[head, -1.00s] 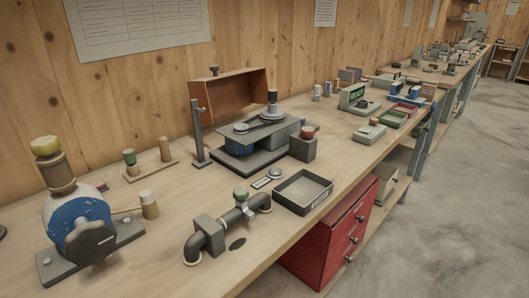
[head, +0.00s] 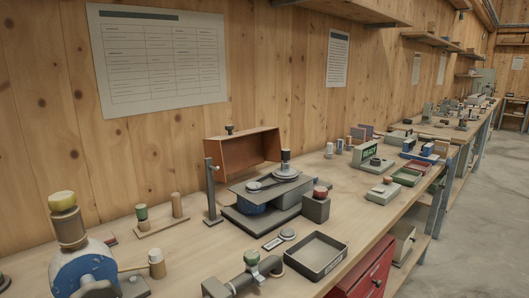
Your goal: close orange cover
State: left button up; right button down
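The orange cover (head: 244,152) is an open-fronted box shape with a dark knob on top. In the head view it stands raised and tilted up behind the belt-and-pulley machine (head: 267,190), next to a grey post (head: 212,193). The machine's belt, pulleys and blue motor are exposed in front of and below the cover. Neither of my grippers shows in the head view.
A grey open tray (head: 316,256) and a small grey box with a red knob (head: 317,204) sit in front of the machine. A pipe with a green-topped valve (head: 251,271) lies nearer. A blue round machine (head: 86,270) stands at lower left. A red drawer cabinet (head: 368,272) is under the bench.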

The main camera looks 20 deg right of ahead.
aim_at(241, 148)
jog(key=z, duration=2.3)
jog(key=i, duration=3.25)
jog(key=u, duration=3.55)
